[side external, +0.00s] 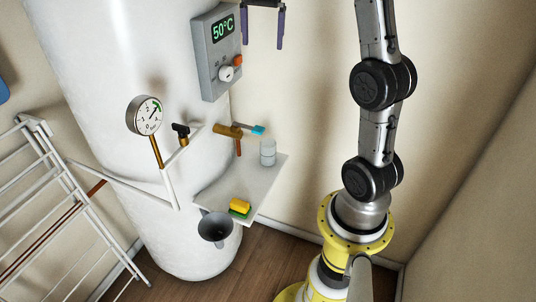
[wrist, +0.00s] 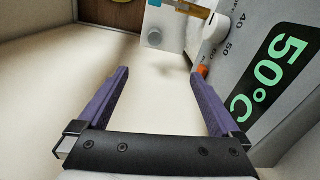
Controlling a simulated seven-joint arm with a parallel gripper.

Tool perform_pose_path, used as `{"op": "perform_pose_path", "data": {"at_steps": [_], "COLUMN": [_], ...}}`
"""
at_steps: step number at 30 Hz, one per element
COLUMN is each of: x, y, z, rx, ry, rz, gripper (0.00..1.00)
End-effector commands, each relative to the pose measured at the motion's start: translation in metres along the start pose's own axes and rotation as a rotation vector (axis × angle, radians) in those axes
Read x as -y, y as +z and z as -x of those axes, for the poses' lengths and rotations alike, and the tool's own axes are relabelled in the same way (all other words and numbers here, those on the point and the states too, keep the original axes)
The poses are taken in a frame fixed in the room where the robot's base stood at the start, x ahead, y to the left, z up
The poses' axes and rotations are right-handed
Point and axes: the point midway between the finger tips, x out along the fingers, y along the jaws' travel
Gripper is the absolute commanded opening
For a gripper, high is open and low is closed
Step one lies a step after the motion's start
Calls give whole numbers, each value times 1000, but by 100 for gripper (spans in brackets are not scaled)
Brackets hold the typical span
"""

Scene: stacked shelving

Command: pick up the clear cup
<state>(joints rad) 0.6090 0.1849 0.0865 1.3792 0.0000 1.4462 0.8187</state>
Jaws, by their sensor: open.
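The clear cup (side external: 267,153) stands upright on a small white shelf (side external: 264,189) beside the white tank, near the shelf's back edge. In the wrist view a pale round shape on the shelf, seemingly the cup (wrist: 152,38), shows from above beyond the fingertips. My gripper (side external: 262,41) is at the top of the side view, well above the cup and right of the control box. Its two purple fingers are spread apart with nothing between them, as the wrist view (wrist: 160,73) also shows.
A grey control box (side external: 213,55) reading 50°C is close to the right finger in the wrist view. A brass valve with a blue handle (side external: 257,130) juts out just above the cup. A yellow-green sponge (side external: 240,207) lies on the shelf's front, above a grey funnel (side external: 215,229).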

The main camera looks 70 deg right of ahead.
Motion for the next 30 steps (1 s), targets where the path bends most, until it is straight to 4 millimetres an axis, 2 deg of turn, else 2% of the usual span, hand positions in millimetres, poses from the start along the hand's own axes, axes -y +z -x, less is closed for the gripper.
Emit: {"op": "perform_pose_path", "data": {"at_steps": [7, 16, 19, 23, 26, 27, 30], "x": [-2, -5, -6, -8, -10, -11, -12], "y": [-38, -32, -31, -29, -27, -26, -25], "z": [-18, -81, -110, -157, -198, -219, -263], "rx": [31, 33, 33, 36, 36, 38, 37], "ry": [38, 40, 40, 43, 43, 46, 45], "rz": [-153, -145, -144, -144, -143, -143, -143], "gripper": [100, 100, 100, 100, 100, 100, 100]}}
